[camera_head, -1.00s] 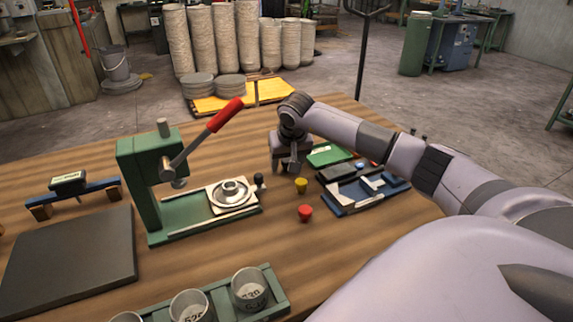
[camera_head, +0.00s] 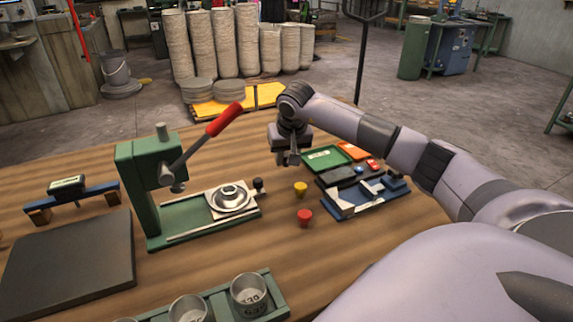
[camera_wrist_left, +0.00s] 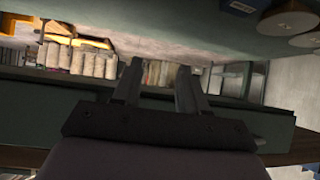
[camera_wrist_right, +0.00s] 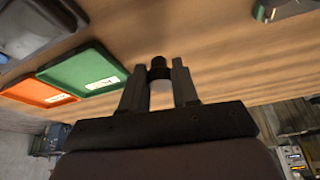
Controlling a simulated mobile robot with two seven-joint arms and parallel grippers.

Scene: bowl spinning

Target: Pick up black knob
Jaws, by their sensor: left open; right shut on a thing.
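My right gripper (camera_head: 287,160) is above the table, beyond the yellow knob. In the right wrist view it (camera_wrist_right: 160,76) is shut on a small black knob (camera_wrist_right: 158,65), which shows between the fingertips. In the head view I cannot make the held knob out clearly against the fingers. The knob appears clear of the wood. My left gripper (camera_wrist_left: 160,68) shows only in its own wrist view, open and empty, away from the table.
A yellow knob (camera_head: 300,187) and a red knob (camera_head: 304,216) stand on the table (camera_head: 240,280). The green press (camera_head: 140,185) with a red-handled lever is left. A blue fixture (camera_head: 345,212), green tray (camera_head: 339,166) and orange tray (camera_head: 352,148) lie right of the gripper.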

